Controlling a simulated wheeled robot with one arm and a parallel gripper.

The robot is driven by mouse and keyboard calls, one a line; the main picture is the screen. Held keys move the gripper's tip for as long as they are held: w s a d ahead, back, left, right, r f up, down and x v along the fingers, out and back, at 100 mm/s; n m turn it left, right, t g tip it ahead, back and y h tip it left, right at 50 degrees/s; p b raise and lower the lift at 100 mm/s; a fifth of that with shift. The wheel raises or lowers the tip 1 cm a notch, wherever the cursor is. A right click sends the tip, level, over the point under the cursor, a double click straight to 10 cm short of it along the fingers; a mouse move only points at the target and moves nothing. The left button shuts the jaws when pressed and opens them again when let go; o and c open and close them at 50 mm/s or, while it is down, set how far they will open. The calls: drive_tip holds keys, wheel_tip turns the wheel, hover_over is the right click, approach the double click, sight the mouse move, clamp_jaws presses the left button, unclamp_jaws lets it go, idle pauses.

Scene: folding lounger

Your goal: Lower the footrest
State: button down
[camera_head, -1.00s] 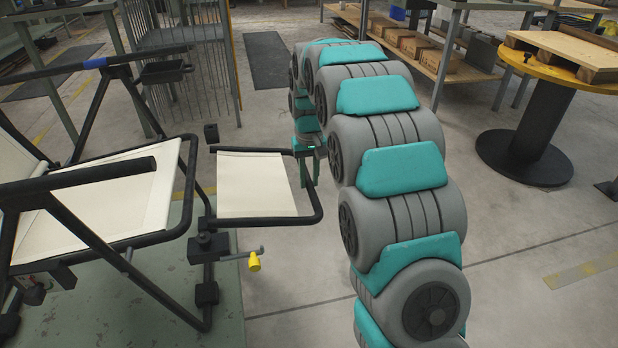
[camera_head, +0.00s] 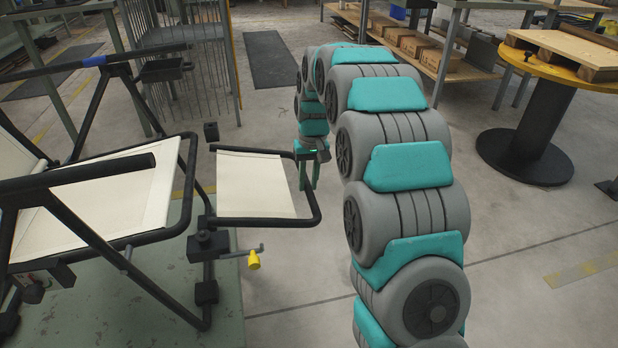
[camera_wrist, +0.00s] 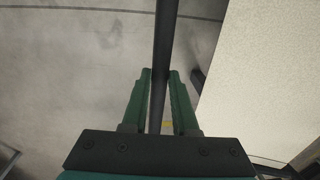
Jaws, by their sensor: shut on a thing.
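The lounger's footrest (camera_head: 255,185) is a cream panel in a black tube frame. It stands out to the right of the lounger's cream seat (camera_head: 105,195), close to level. My gripper (camera_head: 309,180) is at the footrest's outer end bar, near its far corner. In the wrist view my gripper's green fingers (camera_wrist: 160,85) stand on either side of the black bar (camera_wrist: 165,40), shut on it. The cream panel (camera_wrist: 265,65) lies to the right there. A crank-like lever with a yellow knob (camera_head: 254,260) sits below the footrest's near side.
The lounger stands on a green platform (camera_head: 215,318). A wire rack (camera_head: 190,75) stands behind it. A round yellow-topped table (camera_head: 570,60) with a pallet is at the right. Concrete floor is open to the right of my arm.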

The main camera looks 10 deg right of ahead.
drive_tip(key=a+f+y+b, duration=0.3)
drive_tip(key=f, duration=0.3)
drive_tip(key=a+f+y+b, duration=0.3)
drive_tip(key=a+f+y, duration=0.1)
drive_tip(key=f, duration=0.3)
drive_tip(key=shift+f, duration=0.15)
drive_tip(key=c, duration=0.7)
unclamp_jaws()
drive_tip(key=v, duration=0.8)
